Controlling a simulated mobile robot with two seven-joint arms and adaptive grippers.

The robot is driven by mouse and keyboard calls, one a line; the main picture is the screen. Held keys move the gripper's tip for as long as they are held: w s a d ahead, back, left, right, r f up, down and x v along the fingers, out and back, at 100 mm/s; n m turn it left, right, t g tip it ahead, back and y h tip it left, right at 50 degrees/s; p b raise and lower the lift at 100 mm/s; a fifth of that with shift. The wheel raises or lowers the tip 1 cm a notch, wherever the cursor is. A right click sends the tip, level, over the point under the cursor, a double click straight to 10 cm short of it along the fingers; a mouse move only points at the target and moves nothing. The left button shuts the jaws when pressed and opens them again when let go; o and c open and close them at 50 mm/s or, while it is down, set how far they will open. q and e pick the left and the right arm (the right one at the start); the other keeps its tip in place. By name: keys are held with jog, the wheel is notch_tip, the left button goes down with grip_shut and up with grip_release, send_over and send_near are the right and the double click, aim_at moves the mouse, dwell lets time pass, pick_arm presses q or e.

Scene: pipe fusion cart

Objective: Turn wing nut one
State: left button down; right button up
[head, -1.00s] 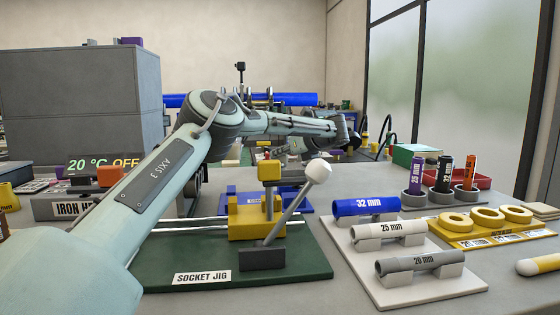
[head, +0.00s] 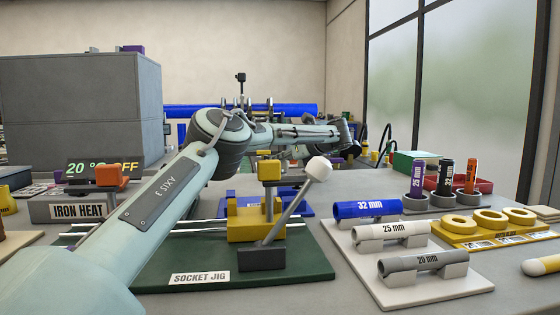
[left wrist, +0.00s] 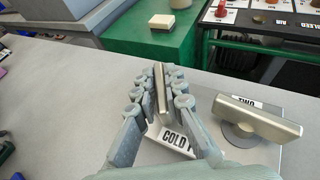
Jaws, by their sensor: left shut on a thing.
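In the left wrist view my left gripper (left wrist: 160,98) is shut on a narrow upright metal wing (left wrist: 160,80), with a finger on each side of it. A plate with a label starting "COLD" (left wrist: 178,141) lies below, partly hidden by the fingers. A second metal wing nut (left wrist: 258,117) stands to the right, apart from the gripper, on a round base. A small label (left wrist: 243,101) behind it appears upside down and is partly covered; I cannot read it surely. In the head view my left arm reaches away to the right, and its fingers cannot be made out.
A green block (left wrist: 157,42) and a panel with a red knob (left wrist: 221,10) stand beyond the grey bench. In the head view the socket jig (head: 290,270), the pipe rack (head: 465,290) and the iron heater (head: 75,210) stand near the arm.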

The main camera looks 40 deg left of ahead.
pick_arm(q)
jog(key=c, duration=1.6)
grip_release()
jog(key=shift+s+a, duration=0.1)
jog(key=shift+d, duration=0.2)
jog(key=v, duration=0.7)
jog(key=shift+d+r, duration=0.1)
